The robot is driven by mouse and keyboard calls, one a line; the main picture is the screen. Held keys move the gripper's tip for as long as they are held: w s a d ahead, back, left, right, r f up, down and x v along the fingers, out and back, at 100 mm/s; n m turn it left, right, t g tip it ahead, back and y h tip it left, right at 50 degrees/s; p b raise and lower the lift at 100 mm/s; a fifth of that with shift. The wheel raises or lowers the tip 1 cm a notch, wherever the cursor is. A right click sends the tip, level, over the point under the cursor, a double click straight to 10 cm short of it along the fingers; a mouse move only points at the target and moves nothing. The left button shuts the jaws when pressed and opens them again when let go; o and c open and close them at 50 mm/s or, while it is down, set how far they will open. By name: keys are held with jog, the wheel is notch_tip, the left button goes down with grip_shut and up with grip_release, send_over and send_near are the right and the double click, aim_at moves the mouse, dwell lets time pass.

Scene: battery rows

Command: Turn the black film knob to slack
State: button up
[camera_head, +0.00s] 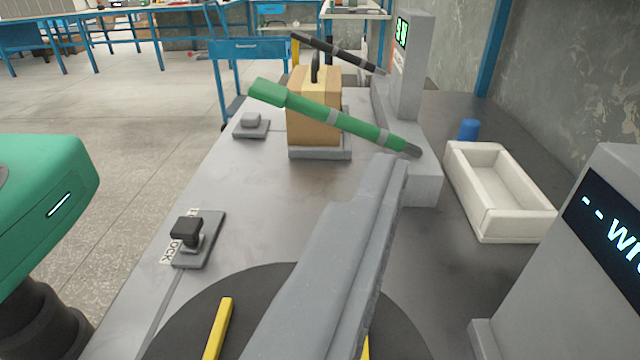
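The black knob (187,233) stands on a small grey plate (209,247) at the left edge of the grey bench. A white label beside it is partly covered; the letters "OCK" show. A long grey form rises from the bottom middle and looks like my gripper (386,165). A seam runs along it, but I cannot tell whether its fingers are open or shut. It is to the right of the knob and apart from it.
A black turntable (200,315) with yellow stripes lies at the bottom. A green-handled tool (330,118) slopes in front of a cardboard box (305,85). A white tray (505,230) and a display unit (550,270) stand right. The bench between knob and box is clear.

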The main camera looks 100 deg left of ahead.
jog(key=shift+s+a, duration=0.2)
jog(key=shift+s, duration=0.6)
jog(key=w+a+m+t+h+b, duration=0.35)
jog(key=w+m+t+b, duration=0.2)
jog(key=t, duration=0.25)
jog(key=s+d+f+m+t+h+b, duration=0.2)
jog(key=d+f+m+t+h+b, duration=0.25)
jog(key=d+m+h, duration=0.5)
jog(key=w+h, duration=0.1)
jog(key=w, duration=0.3)
jog(key=w+n, duration=0.1)
jog(key=w, duration=0.4)
jog(key=w+h, duration=0.1)
jog(key=w, duration=0.3)
jog(key=shift+w+a+r+t+h+p, duration=0.15)
jog(key=shift+a+r+t+h+p, duration=0.05)
jog(key=shift+a+t+h+p, duration=0.1)
